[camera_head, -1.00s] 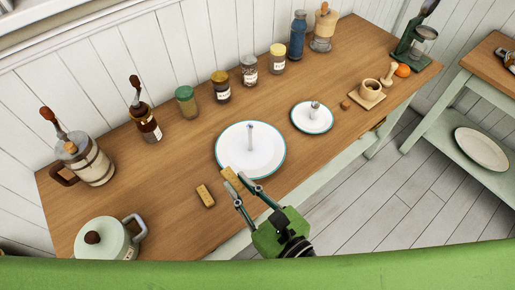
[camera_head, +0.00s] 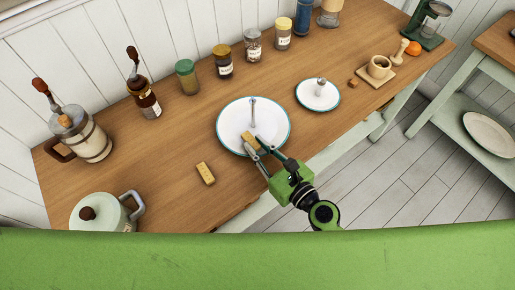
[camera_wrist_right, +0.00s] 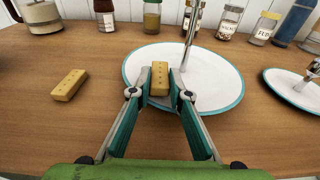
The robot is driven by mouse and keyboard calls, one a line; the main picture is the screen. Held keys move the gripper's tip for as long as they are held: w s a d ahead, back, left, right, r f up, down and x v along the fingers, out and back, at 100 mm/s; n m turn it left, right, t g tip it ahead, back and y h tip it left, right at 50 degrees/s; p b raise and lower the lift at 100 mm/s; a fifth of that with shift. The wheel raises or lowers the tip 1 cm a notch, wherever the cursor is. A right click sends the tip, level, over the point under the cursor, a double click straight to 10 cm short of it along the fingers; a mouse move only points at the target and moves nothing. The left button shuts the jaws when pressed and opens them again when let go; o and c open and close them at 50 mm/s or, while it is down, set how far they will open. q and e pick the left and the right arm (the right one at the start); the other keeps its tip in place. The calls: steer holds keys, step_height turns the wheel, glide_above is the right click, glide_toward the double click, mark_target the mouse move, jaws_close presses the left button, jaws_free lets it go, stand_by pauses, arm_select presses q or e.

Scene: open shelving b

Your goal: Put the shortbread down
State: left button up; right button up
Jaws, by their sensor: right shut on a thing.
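My right gripper (camera_head: 262,156) is shut on a golden rectangular shortbread (camera_head: 250,140). In the right wrist view the held shortbread (camera_wrist_right: 159,78) stands between the fingertips, in front of the plate's central post. The large white plate with a teal rim (camera_head: 226,121) lies under and behind it; I cannot tell whether the shortbread touches the plate. A second shortbread (camera_head: 205,173) lies on the wooden table to the left of the plate; it also shows in the right wrist view (camera_wrist_right: 69,85). My left gripper is not in view.
A smaller teal-rimmed plate with a post (camera_head: 309,95) stands to the right. Several jars, including a green-lidded one (camera_head: 187,78), line the back. A lidded pot (camera_head: 103,214) is at the front left. The table (camera_head: 160,190) is bare around the loose shortbread.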

steer(key=shift+f, duration=0.15)
steer(key=o, duration=0.7)
